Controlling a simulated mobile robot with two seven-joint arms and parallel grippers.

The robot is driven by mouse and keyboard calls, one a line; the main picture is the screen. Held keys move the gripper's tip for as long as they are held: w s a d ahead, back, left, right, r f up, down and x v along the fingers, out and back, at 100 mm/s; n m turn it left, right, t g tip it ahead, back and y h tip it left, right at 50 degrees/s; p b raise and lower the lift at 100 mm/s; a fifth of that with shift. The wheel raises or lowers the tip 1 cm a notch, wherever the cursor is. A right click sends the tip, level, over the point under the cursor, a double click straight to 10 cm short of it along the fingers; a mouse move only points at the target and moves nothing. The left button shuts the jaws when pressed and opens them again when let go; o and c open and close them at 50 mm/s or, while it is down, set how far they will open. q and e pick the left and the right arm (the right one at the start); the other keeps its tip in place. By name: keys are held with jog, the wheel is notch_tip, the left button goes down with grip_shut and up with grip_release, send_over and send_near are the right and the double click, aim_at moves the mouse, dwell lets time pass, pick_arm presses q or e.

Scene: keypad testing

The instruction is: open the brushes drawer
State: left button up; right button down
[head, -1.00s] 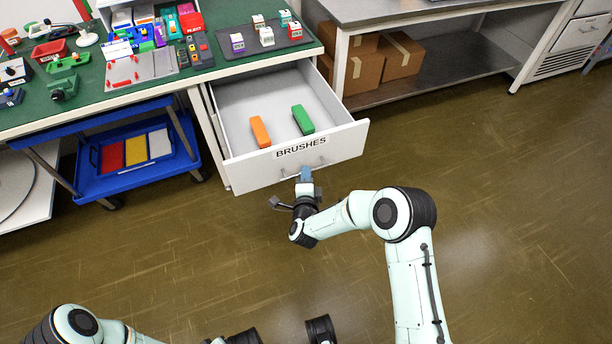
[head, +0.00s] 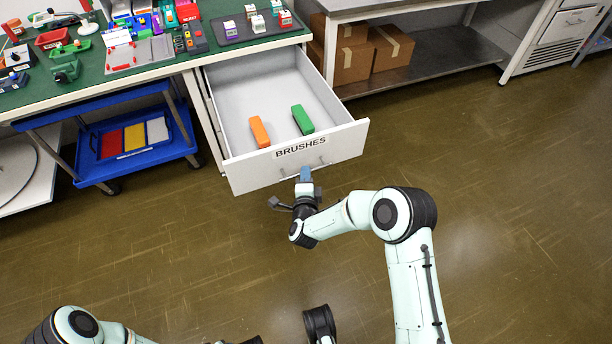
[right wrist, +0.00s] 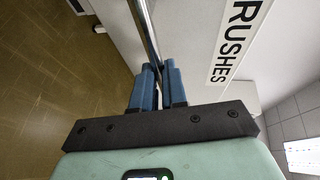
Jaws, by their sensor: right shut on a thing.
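The brushes drawer (head: 240,176) is a white drawer under the green-topped bench, pulled well out, with a BRUSHES label on its front. An orange brush (head: 260,132) and a green brush (head: 302,120) lie inside it. My right gripper (head: 305,174) is at the drawer front, its blue fingers shut on the metal bar handle (head: 289,173). In the right wrist view the handle (right wrist: 143,30) runs down between the blue fingers (right wrist: 158,88). My left arm (head: 80,328) shows at the bottom left; its gripper cannot be made out.
The green bench top (head: 95,72) carries several small devices and trays. A blue cart (head: 152,152) stands left of the drawer. Cardboard boxes (head: 388,48) sit on a shelf at the upper right. The brown floor in front and to the right is clear.

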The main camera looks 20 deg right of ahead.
jog(key=c, duration=1.2)
grip_release()
jog(key=shift+o, duration=0.2)
pick_arm(q)
jog(key=shift+t, duration=0.3)
jog(key=r+p, duration=0.1)
jog(key=d+r, duration=0.1)
jog(key=w+r+p, duration=0.1)
jog(key=r, duration=0.1)
jog(key=shift+d+p, duration=0.25)
jog(key=shift+p, duration=0.1)
pick_arm(e)
jog(key=v, duration=1.3)
jog(key=shift+s, duration=0.2)
jog(key=shift+a, duration=0.15)
